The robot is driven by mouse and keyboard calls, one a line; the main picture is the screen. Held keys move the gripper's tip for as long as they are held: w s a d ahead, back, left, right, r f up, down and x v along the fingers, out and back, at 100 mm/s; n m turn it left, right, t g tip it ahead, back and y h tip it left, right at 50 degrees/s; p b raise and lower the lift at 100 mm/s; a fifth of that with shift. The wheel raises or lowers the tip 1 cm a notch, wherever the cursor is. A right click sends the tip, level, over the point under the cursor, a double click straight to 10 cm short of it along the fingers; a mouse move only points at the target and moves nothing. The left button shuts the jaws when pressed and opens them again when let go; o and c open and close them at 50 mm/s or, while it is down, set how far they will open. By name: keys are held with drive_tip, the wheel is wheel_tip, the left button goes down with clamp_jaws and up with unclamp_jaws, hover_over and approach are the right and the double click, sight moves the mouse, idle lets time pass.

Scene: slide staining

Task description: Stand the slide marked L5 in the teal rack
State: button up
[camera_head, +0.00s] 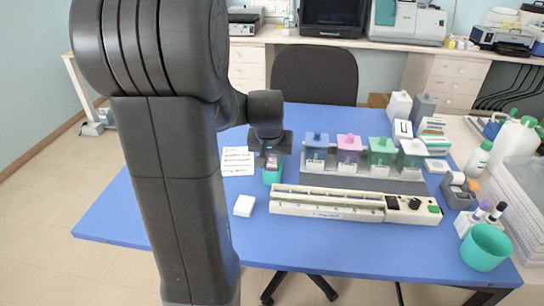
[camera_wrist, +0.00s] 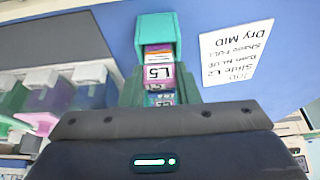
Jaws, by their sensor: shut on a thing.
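The slide marked L5 (camera_wrist: 159,73) has a pink-edged white label and sits between the fingers of my gripper (camera_wrist: 160,88). My gripper is shut on it. The small teal rack (camera_wrist: 155,25) is right beside the slide in the wrist view, with edges of other slides or labels showing inside. In the head view my gripper (camera_head: 270,148) points down directly over the teal rack (camera_head: 272,179), with the pink-edged label at the rack's mouth. The slide's lower end is hidden, so I cannot tell how deep it sits or whether it touches the rack floor.
A long cream device (camera_head: 340,203) lies to the right. Several lidded staining jars (camera_head: 348,153) stand behind it. A teal cup (camera_head: 486,249) stands at the front right.

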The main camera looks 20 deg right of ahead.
drive_tip(key=shift+f, duration=0.3)
idle(0.5)
drive_tip(key=o, duration=1.1)
drive_tip(key=shift+o, duration=0.2)
drive_tip(key=shift+r, duration=0.1)
drive_tip(key=v, duration=1.3)
drive_tip(key=shift+s+r, duration=0.2)
drive_tip(key=shift+r, duration=0.1)
drive_tip(key=shift+f, duration=0.1)
drive_tip(key=x, duration=1.3)
drive_tip(key=shift+w+f, duration=0.15)
drive_tip(key=shift+f, duration=0.1)
drive_tip(key=shift+r, duration=0.1)
